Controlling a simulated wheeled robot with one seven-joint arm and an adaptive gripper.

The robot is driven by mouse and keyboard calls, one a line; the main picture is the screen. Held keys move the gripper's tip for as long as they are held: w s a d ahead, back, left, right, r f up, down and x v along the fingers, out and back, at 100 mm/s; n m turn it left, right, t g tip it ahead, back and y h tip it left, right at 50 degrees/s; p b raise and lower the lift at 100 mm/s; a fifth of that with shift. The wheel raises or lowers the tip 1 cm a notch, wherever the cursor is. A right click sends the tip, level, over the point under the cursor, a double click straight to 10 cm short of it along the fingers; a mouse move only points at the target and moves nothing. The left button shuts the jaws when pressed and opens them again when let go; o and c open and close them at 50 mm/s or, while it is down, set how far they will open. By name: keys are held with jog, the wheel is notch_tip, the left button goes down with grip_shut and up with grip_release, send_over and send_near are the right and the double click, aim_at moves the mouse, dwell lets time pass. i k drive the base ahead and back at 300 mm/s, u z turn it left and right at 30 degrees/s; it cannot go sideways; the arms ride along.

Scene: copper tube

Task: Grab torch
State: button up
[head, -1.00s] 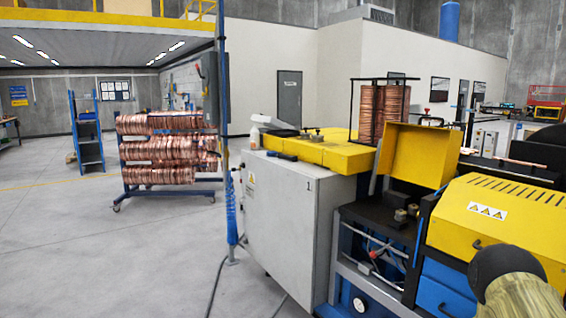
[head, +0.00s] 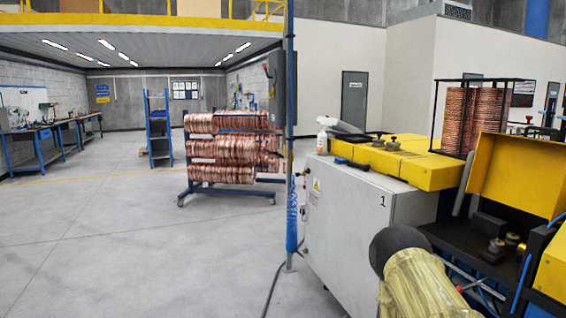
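I cannot make out a torch for certain. A small dark tool with a blue end (head: 350,163) lies on the top of the white cabinet (head: 348,215), near its front left edge, and is too small to identify. A white spray bottle (head: 322,138) stands close to it. A rounded part of my own arm, dark-capped and yellowish, shows at the bottom right, in front of the cabinet and machine. My gripper is not in view.
A yellow machine bed (head: 425,170) with a black-framed copper coil stack (head: 468,118) adjoins the cabinet. A blue post (head: 291,215) with a hose stands at its left. A rack of copper tube coils (head: 232,150) is farther back. Open floor (head: 120,240) lies left.

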aim_at(349, 163)
jog(key=u, duration=0.45)
jog(key=i, duration=1.2)
jog(key=z, duration=0.05)
